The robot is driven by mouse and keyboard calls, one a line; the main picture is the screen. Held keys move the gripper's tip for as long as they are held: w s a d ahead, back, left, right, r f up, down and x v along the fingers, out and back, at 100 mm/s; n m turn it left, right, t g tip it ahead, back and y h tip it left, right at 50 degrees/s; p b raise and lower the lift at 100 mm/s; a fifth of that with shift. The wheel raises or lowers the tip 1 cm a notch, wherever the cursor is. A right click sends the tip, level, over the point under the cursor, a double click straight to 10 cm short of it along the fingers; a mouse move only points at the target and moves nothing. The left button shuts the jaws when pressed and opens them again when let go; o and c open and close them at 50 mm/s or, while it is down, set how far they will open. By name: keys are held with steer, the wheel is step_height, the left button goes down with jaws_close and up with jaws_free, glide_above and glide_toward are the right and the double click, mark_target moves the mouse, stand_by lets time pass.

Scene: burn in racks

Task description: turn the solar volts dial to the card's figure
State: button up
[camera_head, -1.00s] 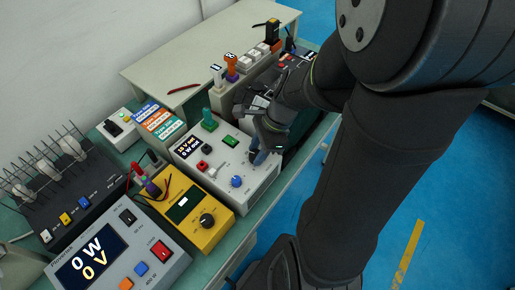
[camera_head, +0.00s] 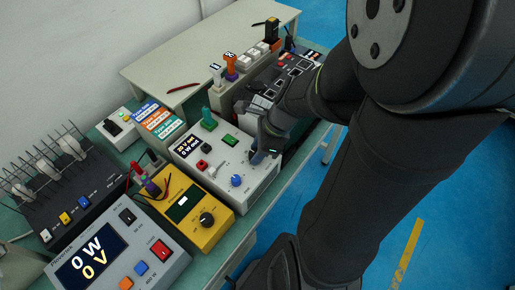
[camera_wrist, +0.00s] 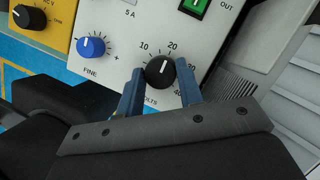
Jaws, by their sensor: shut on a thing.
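The white supply box (camera_head: 225,180) has a small display (camera_head: 187,145) whose top line looks like 20 V. Its black volts dial (camera_wrist: 160,72) shows in the wrist view, with a scale of 10, 20 and on to 40. The dial's white pointer points up and slightly right, towards the 20. My gripper (camera_wrist: 160,88) is shut on this dial, one blue finger on each side. The fingers hide part of the scale and the word below it.
A blue fine knob (camera_wrist: 91,47) sits just left of the dial. A green switch (camera_wrist: 195,5) is above it. A yellow meter (camera_head: 185,210) and a grey power meter (camera_head: 120,255) reading 0 W, 0 V stand left of the box.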

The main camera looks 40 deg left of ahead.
steer(key=o, duration=1)
steer(key=shift+c, duration=0.2)
steer(key=shift+r, duration=0.1)
steer(key=v, duration=1.7)
steer(key=shift+w, duration=0.1)
steer(key=x, duration=1.7)
